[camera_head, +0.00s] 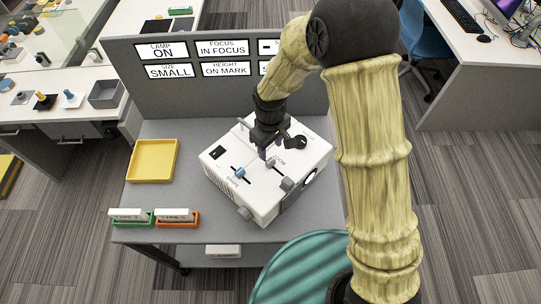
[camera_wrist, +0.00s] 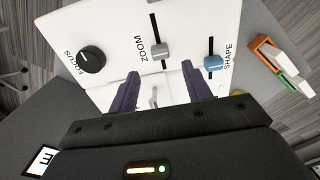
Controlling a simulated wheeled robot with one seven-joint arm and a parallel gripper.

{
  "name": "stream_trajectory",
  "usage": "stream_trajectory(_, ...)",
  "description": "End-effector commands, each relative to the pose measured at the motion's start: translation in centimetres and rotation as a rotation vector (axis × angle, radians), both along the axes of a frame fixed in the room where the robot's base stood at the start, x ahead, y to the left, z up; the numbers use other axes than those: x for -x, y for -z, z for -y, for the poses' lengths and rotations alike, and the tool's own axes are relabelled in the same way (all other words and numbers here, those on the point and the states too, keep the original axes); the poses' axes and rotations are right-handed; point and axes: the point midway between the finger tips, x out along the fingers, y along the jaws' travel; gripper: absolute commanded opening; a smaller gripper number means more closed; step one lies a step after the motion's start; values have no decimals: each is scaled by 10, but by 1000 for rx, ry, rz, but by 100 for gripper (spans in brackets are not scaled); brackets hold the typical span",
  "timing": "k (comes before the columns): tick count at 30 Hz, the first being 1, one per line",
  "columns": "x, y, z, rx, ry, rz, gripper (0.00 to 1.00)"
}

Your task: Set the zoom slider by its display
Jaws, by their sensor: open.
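The white projector-like box (camera_head: 245,160) sits tilted on the grey table. In the wrist view, the zoom slider's grey knob (camera_wrist: 160,52) sits partway along its black slot beside the word ZOOM. My gripper (camera_wrist: 162,88) is open and empty, its two dark fingers just short of the zoom knob. In the head view my gripper (camera_head: 267,150) is over the box's top, partly hiding the slider. The display panel's size sign (camera_head: 170,71) reads SMALL. Other signs read LAMP ON, FOCUS IN FOCUS (camera_head: 222,48) and HEIGHT ON MARK (camera_head: 225,69); those at right are hidden by my arm.
The blue shape slider knob (camera_wrist: 213,63) and the black focus knob (camera_wrist: 91,60) flank the zoom slot. A yellow tray (camera_head: 135,176), a green card holder (camera_head: 148,223) and an orange one (camera_head: 192,223) stand left. Table behind the box is clear.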

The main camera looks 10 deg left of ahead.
Motion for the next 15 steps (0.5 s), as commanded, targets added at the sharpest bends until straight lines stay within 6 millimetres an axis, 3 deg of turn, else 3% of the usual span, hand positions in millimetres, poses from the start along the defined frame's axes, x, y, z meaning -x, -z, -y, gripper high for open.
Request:
stream_trajectory(9,1,47,0,3,0,-3,49)
stream_trajectory(15,1,65,0,2,1,-1,49)
